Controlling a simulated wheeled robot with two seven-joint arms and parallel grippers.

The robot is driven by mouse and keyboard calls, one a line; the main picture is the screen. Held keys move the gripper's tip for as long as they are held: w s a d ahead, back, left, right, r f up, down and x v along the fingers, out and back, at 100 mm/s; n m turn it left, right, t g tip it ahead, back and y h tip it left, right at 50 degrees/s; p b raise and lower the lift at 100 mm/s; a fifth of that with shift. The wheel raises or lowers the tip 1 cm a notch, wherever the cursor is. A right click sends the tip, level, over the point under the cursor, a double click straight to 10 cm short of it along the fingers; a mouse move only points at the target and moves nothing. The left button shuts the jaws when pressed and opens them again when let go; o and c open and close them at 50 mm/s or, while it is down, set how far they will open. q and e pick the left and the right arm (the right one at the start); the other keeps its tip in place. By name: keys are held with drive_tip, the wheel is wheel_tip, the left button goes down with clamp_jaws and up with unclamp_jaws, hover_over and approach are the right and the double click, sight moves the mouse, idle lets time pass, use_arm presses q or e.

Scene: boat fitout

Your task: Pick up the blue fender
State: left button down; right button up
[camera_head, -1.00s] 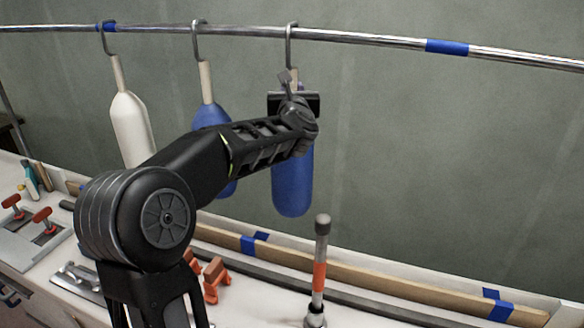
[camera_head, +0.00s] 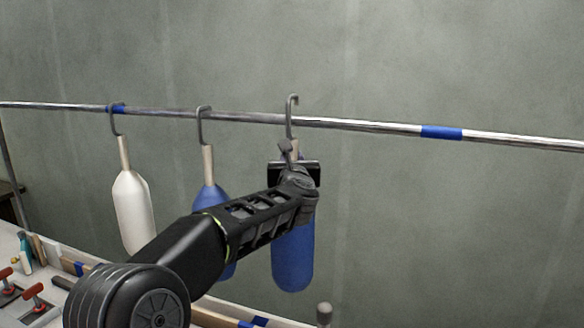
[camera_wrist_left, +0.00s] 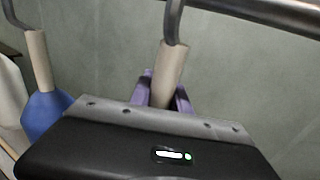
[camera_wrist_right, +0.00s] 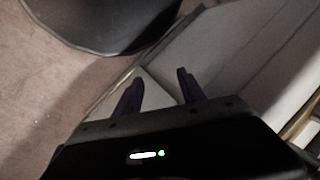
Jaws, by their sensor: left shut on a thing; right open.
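A blue fender (camera_head: 293,262) hangs below my left gripper (camera_head: 294,162), partly hidden by my left arm. The left gripper is shut on its beige neck (camera_wrist_left: 170,70), between the purple fingers. Its grey hook (camera_head: 290,110) stands higher against the rail than the other hooks, its top bend above the rail; I cannot tell whether it is clear. A second blue fender (camera_head: 209,197) hangs from the rail to the left, partly behind my arm. My right gripper (camera_wrist_right: 159,80) is open and empty, away from the fenders.
The metal rail (camera_head: 370,126) with blue tape runs across the scene. A white fender (camera_head: 132,208) hangs from it at the left. The wall right of the held fender is clear.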

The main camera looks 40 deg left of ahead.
use_arm(q)
drive_tip(key=b+v, duration=0.4)
drive_tip(key=v, duration=1.4)
drive_tip(key=shift+b, duration=0.35)
